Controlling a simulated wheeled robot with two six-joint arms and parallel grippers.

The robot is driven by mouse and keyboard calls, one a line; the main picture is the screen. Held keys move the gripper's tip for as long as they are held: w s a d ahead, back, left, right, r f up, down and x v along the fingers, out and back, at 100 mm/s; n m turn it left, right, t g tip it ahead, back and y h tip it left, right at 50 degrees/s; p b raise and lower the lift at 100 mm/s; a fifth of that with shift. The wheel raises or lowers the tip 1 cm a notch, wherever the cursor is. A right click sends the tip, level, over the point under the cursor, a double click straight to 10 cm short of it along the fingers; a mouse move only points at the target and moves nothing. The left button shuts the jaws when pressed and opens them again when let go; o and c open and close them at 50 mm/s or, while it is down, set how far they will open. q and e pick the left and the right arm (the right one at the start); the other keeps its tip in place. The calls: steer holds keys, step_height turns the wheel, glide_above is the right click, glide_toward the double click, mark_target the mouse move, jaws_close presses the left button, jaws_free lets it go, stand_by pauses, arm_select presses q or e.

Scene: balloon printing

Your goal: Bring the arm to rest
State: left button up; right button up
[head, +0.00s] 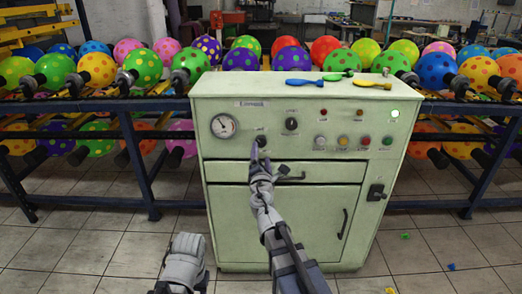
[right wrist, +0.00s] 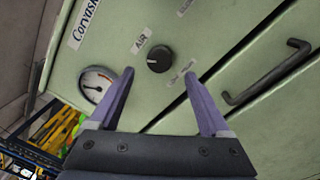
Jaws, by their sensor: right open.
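My right gripper (head: 257,150) is in front of the pale green machine (head: 230,215), close to its upper front panel. In the right wrist view the two fingers of the right gripper (right wrist: 158,76) are spread apart with nothing between them. A black knob labelled AIR (right wrist: 158,58) shows just beyond the gap between the fingertips; I cannot tell how far from it they are. Of my left arm (head: 185,262), only grey links show at the bottom of the head view; its gripper is not seen.
The machine has a gauge (head: 223,126), a drawer handle (head: 291,177), a door handle (head: 342,223) and a black latch (head: 376,192) sticking out. Flat balloons (head: 304,82) lie on top. Racks of dotted balloons (head: 143,66) stand behind. The tiled floor (head: 80,250) at left is clear.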

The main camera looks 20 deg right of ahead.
steer(key=shift+v, duration=1.05)
steer(key=s+d+r+m+g+h+p, duration=0.2)
steer(key=s+r+m+g+h+p, duration=0.15)
steer(key=m+p, duration=0.45)
steer(key=s+a+f+m+g+y+p, duration=0.1)
steer(key=s+a+m+g+y+p, duration=0.2)
steer(key=s, duration=0.9)
steer(key=s+a+f+m+g+y+p, duration=0.1)
steer(key=s+a+m+g+y+p, duration=0.3)
steer(key=s+a+m+g+p, duration=0.3)
steer(key=s+a+g+p, duration=0.4)
steer(key=s+a+p, duration=0.2)
steer(key=shift+a+g, duration=0.35)
steer(key=shift+a, duration=0.05)
